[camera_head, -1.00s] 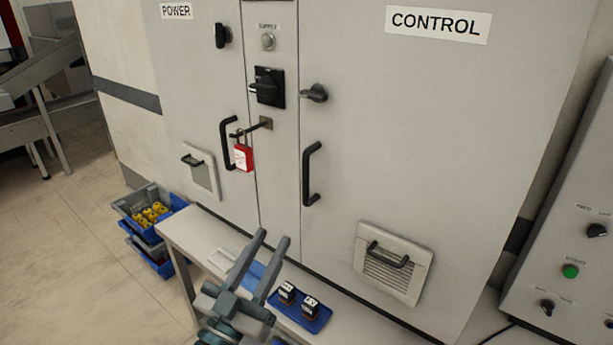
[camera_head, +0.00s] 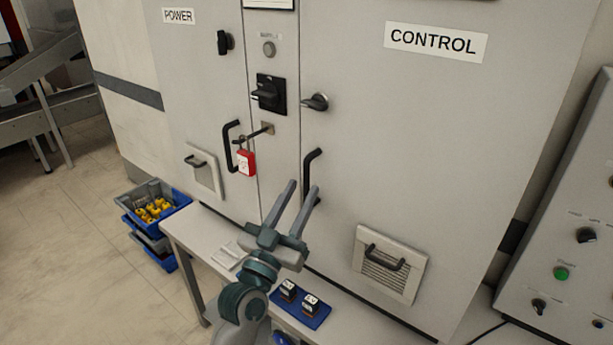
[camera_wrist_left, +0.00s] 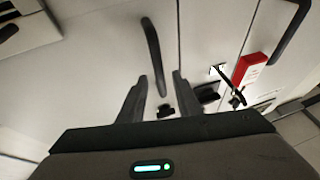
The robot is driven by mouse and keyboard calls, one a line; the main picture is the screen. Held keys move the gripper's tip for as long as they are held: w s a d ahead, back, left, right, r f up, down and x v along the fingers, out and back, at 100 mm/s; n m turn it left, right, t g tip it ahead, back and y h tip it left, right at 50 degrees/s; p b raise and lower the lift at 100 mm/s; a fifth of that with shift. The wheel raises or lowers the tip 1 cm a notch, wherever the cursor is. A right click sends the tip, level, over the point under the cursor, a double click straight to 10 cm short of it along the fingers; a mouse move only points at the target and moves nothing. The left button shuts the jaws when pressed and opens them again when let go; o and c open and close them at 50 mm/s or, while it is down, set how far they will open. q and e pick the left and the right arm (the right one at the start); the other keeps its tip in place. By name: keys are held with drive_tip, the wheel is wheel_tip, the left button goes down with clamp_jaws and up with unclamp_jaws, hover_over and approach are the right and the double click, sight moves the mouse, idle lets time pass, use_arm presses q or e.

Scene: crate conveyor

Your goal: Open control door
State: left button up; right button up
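The control door (camera_head: 430,140) is the wide grey panel under the CONTROL label, and it looks closed. Its black vertical handle (camera_head: 311,172) is near its left edge, with a dark turn knob (camera_head: 315,102) above it. My left gripper (camera_head: 302,186) is open, its fingers pointing up in front of the handle's lower part, which they partly hide. In the left wrist view a black handle bar (camera_wrist_left: 154,52) lies just ahead of the open, empty fingers (camera_wrist_left: 157,82). I cannot tell whether they touch it. My right gripper is not in view.
A low bench (camera_head: 200,238) stands before the cabinet with a blue tray (camera_head: 318,320) holding two small black items. A control console (camera_head: 560,240) is at right; crates (camera_head: 130,200) stand left.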

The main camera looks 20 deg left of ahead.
sight(305, 185)
use_arm(q)
drive_tip(key=shift+p+x, duration=0.4)
drive_tip(key=shift+x, duration=1.55)
drive_tip(key=shift+f, duration=0.1)
clamp_jaws()
